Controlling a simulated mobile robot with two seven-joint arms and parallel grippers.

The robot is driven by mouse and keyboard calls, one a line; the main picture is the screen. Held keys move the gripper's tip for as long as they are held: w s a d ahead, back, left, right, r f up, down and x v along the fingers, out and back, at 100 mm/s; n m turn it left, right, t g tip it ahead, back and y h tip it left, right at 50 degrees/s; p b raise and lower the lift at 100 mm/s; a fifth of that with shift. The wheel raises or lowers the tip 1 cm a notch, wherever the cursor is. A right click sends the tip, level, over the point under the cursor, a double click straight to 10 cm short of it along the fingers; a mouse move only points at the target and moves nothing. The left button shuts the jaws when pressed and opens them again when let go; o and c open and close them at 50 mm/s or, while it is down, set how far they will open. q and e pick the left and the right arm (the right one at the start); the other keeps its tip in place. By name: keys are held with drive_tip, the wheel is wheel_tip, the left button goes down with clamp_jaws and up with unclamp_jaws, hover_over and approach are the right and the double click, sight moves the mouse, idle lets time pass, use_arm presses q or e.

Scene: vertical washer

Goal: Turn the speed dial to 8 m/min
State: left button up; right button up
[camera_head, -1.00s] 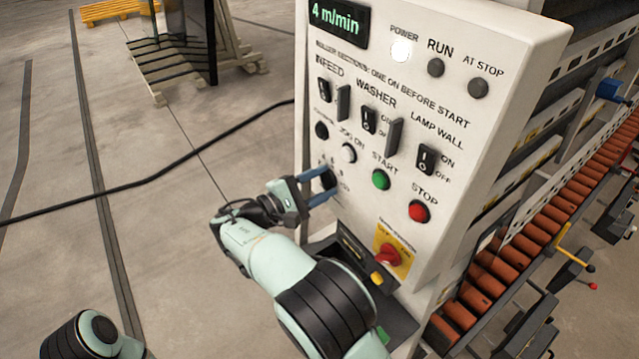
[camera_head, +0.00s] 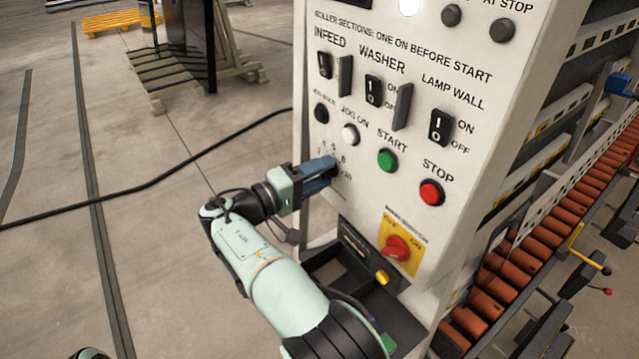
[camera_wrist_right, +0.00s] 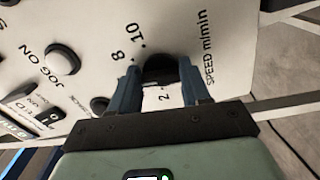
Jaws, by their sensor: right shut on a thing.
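The speed dial (camera_wrist_right: 160,68) is a black knob on the white control panel (camera_head: 480,105). My right gripper (camera_head: 322,173) is shut on the dial; its blue fingers flank the knob in the right wrist view (camera_wrist_right: 158,80). In the head view the fingers cover the dial, with parts of its printed scale showing around them. In the wrist view the marks 2, 8 and 10 and the words SPEED m/min are readable. Where the dial's pointer stands cannot be told. The speed display (camera_head: 345,3) is almost wholly cut off at the top. My left gripper is out of view.
Close above the dial are the JOG ON button (camera_head: 351,135) and green START button (camera_head: 387,160). The red STOP button (camera_head: 431,192) is to the right. A red rotary switch on a yellow plate (camera_head: 397,247) is below. Open floor lies left of the panel.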

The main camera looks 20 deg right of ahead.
drive_tip(key=m+b, duration=0.3)
drive_tip(key=shift+f, duration=0.2)
drive_tip(key=shift+r+m+b, duration=0.1)
drive_tip(key=shift+m+b, duration=1.2)
drive_tip(key=shift+m, duration=0.2)
drive_tip(key=o, duration=1.1)
drive_tip(key=shift+c, duration=0.2)
drive_tip(key=shift+a, duration=0.1)
drive_tip(key=p+v, duration=0.1)
drive_tip(key=v, duration=1.2)
drive_tip(key=shift+a, duration=0.2)
